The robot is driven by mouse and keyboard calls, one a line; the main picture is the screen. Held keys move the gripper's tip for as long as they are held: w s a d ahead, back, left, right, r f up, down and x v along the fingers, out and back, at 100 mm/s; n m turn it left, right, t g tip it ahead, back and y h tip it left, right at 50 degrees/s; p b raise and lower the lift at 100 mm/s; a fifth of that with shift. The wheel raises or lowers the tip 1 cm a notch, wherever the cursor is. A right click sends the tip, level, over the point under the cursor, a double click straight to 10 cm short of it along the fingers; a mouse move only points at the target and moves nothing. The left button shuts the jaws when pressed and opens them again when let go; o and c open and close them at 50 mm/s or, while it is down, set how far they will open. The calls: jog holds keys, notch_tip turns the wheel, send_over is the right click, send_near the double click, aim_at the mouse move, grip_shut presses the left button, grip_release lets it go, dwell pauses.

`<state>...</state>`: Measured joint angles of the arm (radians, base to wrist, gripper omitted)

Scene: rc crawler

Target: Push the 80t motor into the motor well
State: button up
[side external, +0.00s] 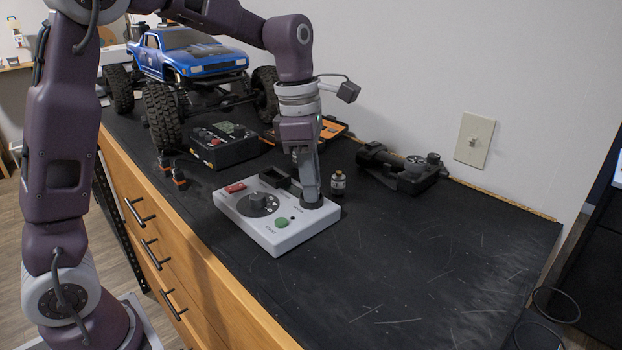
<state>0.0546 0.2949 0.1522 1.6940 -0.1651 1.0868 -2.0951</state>
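A light grey control box (300,239) lies on the black worktop. Its top has a red switch (235,187), a black dial (258,202), a green button (282,223) and a raised black square frame (273,177). My gripper (312,198) points down at the box's right rear corner, its fingertips at a dark round part there. I cannot tell whether that part is the motor well or a motor, nor whether the fingers hold anything. A small dark cylinder with a pale band (338,184) stands upright on the worktop just right of my gripper; it may be the 80t motor.
A blue RC crawler (190,55) with big black tyres stands at the back left. A black charger-like box (222,146) and an orange-edged tray (333,129) sit behind the control box. A black handheld device (408,174) lies right. The front right worktop (440,265) is clear.

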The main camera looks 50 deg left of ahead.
jog(key=o, duration=0.4)
jog(key=shift+f, duration=0.2)
jog(key=shift+c, duration=0.2)
notch_tip(320, 180, up, 12)
jog(key=a+f, duration=0.1)
jog(key=s+r+m+t, duration=0.1)
jog(key=s+m+t, duration=0.1)
jog(key=s+m, duration=0.9)
jog(key=s+d+f+m+t+y, duration=0.1)
jog(key=s+f+m+t, duration=0.1)
jog(key=s+f+m, duration=0.7)
jog(key=s+m, duration=0.3)
jog(key=m, duration=0.2)
jog(key=shift+s+m+t, duration=0.25)
jog(key=shift+m+t, duration=0.05)
jog(key=shift+m, duration=0.1)
